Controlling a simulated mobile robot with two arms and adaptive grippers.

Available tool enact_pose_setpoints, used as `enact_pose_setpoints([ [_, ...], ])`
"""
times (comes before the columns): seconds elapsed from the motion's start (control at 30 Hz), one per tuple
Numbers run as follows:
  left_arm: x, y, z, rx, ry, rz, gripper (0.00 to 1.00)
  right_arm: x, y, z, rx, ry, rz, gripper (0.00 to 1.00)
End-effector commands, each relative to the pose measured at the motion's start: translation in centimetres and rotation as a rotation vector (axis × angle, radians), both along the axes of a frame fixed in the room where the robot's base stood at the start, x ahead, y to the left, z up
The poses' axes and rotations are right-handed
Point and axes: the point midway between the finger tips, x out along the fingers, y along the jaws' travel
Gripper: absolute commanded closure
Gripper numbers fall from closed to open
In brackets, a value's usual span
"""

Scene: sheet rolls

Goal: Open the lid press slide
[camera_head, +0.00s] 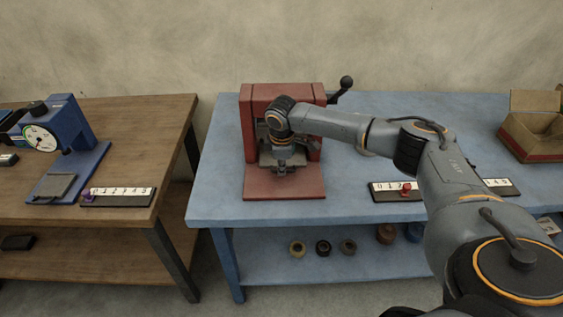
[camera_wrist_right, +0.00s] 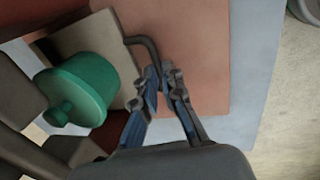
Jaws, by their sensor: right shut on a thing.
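The red lid press (camera_head: 262,96) stands on the blue table, with a black-knobbed lever (camera_head: 345,84) at its upper right. My right gripper (camera_head: 284,167) is at the front of the press, above its red base plate (camera_head: 255,185). In the right wrist view a dark bent handle (camera_wrist_right: 148,42) sticks out beside a pale flat plate (camera_wrist_right: 85,38), which looks like the slide. My right gripper's fingers (camera_wrist_right: 161,78) are shut on the handle's end. A green round piece with a knob (camera_wrist_right: 85,85) is next to the plate. My arm hides much of the press opening. My left gripper is not in view.
The blue table (camera_head: 340,208) has a number strip (camera_head: 385,190) on the right, partly behind my arm, and an open cardboard box (camera_head: 532,135) at the far right. Several rolls lie on its lower shelf (camera_head: 290,268). A wooden table (camera_head: 130,125) with a blue gauge device (camera_head: 72,125) is on the left.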

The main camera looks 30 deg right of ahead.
Motion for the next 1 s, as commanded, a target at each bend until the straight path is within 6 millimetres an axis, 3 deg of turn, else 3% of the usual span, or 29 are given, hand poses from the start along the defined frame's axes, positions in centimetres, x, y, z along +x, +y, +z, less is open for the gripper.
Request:
enact_pose_setpoints([
  [0.03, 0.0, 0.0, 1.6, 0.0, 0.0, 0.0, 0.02, -0.8, 0.5, 0.4, 0.002, 0.011, 0.004, 1.0],
  [0.1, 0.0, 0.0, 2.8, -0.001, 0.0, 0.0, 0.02, -1.7, 1.0, 0.5, 0.0, 0.012, 0.004, 1.0],
  [0.6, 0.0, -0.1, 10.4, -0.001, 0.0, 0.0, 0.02, -8.7, 5.2, 0.4, 0.001, 0.012, 0.003, 1.0],
  [0.8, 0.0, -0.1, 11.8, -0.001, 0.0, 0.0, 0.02, -10.7, 6.4, 0.2, 0.001, 0.009, 0.001, 1.0],
  [1.0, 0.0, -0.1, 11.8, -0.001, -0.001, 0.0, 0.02, -11.0, 6.7, -0.1, 0.002, 0.006, 0.0, 1.0],
])
